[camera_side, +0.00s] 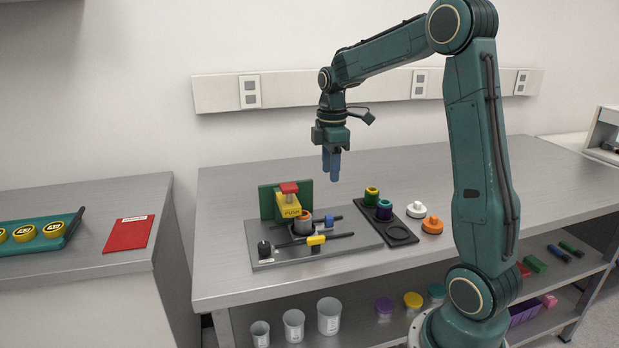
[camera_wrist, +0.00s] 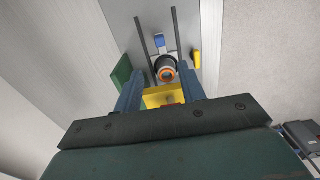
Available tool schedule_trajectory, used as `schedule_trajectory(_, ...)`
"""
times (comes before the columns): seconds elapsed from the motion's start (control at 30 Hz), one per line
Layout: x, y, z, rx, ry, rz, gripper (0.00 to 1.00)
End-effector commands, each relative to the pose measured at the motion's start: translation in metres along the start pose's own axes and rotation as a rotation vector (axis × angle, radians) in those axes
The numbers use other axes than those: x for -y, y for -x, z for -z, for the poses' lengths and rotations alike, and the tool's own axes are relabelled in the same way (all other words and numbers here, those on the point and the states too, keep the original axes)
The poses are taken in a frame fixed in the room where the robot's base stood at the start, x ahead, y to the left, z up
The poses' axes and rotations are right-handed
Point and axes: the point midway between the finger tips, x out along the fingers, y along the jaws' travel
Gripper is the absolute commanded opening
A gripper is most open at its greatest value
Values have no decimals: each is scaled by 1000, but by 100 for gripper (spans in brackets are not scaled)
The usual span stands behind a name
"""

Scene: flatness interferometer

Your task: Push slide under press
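The press has a green back plate (camera_side: 265,201), a yellow head marked PUSH (camera_side: 288,206) and a red top (camera_side: 289,187). The slide carries a dark grey cup with an orange ring (camera_side: 302,226) on two dark rails, close beside the press head. In the wrist view the orange-ringed cup (camera_wrist: 167,74) shows uncovered just beyond the yellow head (camera_wrist: 163,96). A blue block (camera_side: 330,218) sits at the slide's right, and a yellow block (camera_side: 316,240) is on the front rail. My gripper (camera_side: 331,178) is open and empty, above and right of the press, touching nothing.
A dark tray (camera_side: 398,235) holds a green-and-yellow piece (camera_side: 371,196) and a purple-and-green piece (camera_side: 384,209). White (camera_side: 416,210) and orange (camera_side: 432,225) knobbed pieces stand right of it. The bench's right half is clear.

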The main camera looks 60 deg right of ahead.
Motion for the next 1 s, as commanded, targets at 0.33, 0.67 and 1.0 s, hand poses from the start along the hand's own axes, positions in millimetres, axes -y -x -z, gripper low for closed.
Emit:
schedule_trajectory(0.33, -3, -3, -7, -29, -1, 3, 40)
schedule_trajectory(0.67, -7, -12, -36, -188, 1, 9, 40)
schedule_trajectory(1.0, -2, -10, -58, -366, -3, 3, 40)
